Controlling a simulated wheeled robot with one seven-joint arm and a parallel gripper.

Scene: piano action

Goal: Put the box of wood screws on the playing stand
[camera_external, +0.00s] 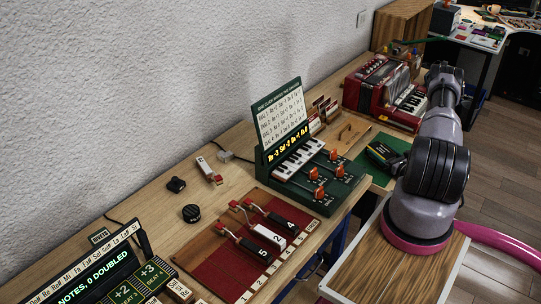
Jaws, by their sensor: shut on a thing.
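My arm rises from its base on a wood-topped stand at the right and reaches up and away. Its far end is hidden behind its own links, so I cannot make out my gripper or what it holds. A small dark box-like thing with yellow marks (380,152) shows just left of my arm, over a green surface (361,163). I cannot tell whether it is the box of wood screws. A green stand (276,112) with a white note sheet, a lit yellow text line and small piano keys (300,157) is mid-bench; I cannot tell whether it is the playing stand.
A red accordion (375,85) stands behind at the back of the bench. A red board (236,250) with numbered hammers lies in front of the green stand. A dark display (80,277) is at the lower left.

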